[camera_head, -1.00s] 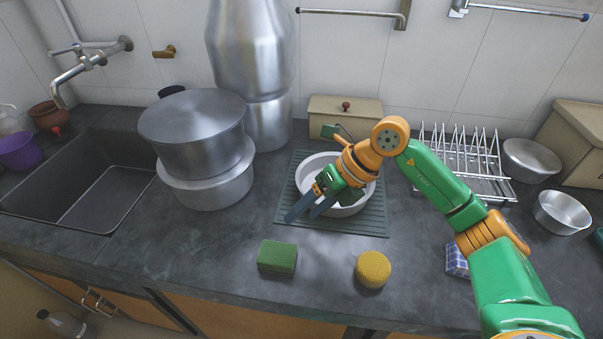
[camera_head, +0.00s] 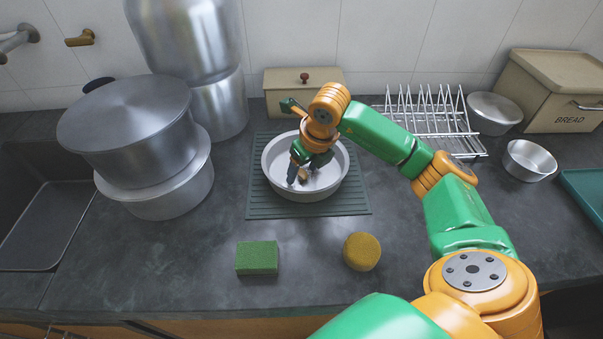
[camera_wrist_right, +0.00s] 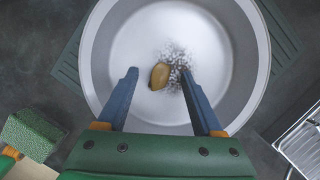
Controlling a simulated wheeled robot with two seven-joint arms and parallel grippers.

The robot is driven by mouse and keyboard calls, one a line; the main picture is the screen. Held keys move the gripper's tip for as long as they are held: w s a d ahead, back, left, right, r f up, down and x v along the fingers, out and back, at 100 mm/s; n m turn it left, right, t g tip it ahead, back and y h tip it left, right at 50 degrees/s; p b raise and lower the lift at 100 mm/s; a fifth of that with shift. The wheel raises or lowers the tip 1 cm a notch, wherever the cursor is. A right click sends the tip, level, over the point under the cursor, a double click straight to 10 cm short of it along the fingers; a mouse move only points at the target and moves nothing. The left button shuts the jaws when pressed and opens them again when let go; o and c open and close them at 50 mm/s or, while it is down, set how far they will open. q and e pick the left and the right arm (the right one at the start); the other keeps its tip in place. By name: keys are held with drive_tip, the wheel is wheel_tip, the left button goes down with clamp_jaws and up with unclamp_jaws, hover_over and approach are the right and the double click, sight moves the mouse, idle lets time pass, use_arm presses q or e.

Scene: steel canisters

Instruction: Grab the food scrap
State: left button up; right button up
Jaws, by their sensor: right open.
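The food scrap (camera_wrist_right: 159,76) is a small brownish-yellow lump on the floor of a round pale basin (camera_wrist_right: 247,75). Dark specks lie beside it in the right wrist view. In the head view the scrap (camera_head: 303,176) shows beside the fingers, inside the basin (camera_head: 334,180). My right gripper (camera_head: 298,178) reaches down into the basin, with its fingers open. My left gripper is out of view.
The basin stands on a dark green ribbed mat (camera_head: 265,206). A green sponge (camera_head: 257,257) and a round yellow sponge (camera_head: 361,251) lie in front. Large steel pots (camera_head: 160,190) stand left; a wire dish rack (camera_head: 440,125) stands right.

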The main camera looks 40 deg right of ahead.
clamp_jaws()
drive_tip(key=shift+r, duration=0.15)
